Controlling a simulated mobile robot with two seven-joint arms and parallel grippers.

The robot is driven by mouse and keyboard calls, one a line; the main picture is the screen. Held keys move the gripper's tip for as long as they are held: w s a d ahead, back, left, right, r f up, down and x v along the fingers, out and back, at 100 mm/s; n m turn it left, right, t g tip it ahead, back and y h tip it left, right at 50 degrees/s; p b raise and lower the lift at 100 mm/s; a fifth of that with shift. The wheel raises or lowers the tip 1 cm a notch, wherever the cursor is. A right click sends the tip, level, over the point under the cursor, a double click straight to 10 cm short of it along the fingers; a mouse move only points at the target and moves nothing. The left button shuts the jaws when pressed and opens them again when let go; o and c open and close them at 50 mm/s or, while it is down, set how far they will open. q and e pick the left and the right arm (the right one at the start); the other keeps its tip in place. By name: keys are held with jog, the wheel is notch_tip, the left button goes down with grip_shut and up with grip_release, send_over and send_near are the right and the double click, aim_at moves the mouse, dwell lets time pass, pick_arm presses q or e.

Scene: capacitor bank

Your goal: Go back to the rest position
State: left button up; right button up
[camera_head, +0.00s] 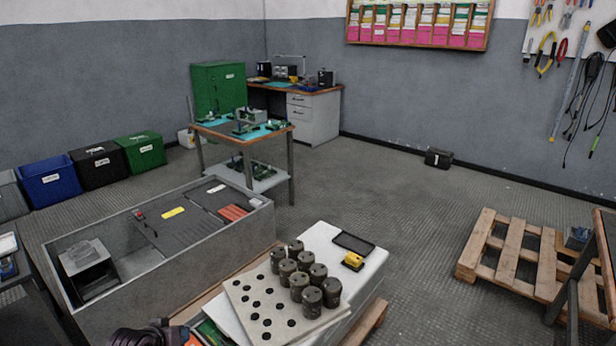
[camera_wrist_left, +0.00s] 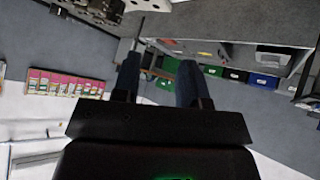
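My left gripper (camera_wrist_left: 160,85) shows in the left wrist view with its two dark fingers apart and nothing visible between them. That view is upside down. In the head view, a dark shape at the bottom edge is cut off, and I cannot tell whether it is part of my left arm. My right gripper is not in view. Several dark cylindrical capacitors (camera_head: 309,301) stand on a pale board with round holes (camera_head: 262,308), on a white-topped surface (camera_head: 325,240). No gripper is seen touching them.
A yellow object (camera_head: 353,261) and a black tray (camera_head: 353,243) lie beside the capacitors. An open grey cabinet (camera_head: 237,248) stands to the left. A wooden pallet (camera_head: 508,248) is at right, a small table (camera_head: 243,180) farther back. The floor (camera_head: 400,190) between is mostly clear.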

pick_arm(q)
jog(key=s+d+r+m+t, duration=0.2)
jog(key=s+d, duration=0.1)
jog(key=s, duration=0.4)
jog(key=s+d+r+m+t, duration=0.1)
jog(key=s+d+m+t, duration=0.15)
jog(key=s, duration=0.35)
jog(key=s+f+n+g+y, duration=0.1)
jog(key=s+f, duration=0.3)
jog(key=s, duration=1.1)
jog(key=shift+s+d+n+g, duration=0.15)
jog(key=shift+s+n+g, duration=0.15)
jog(key=shift+n+g, duration=0.35)
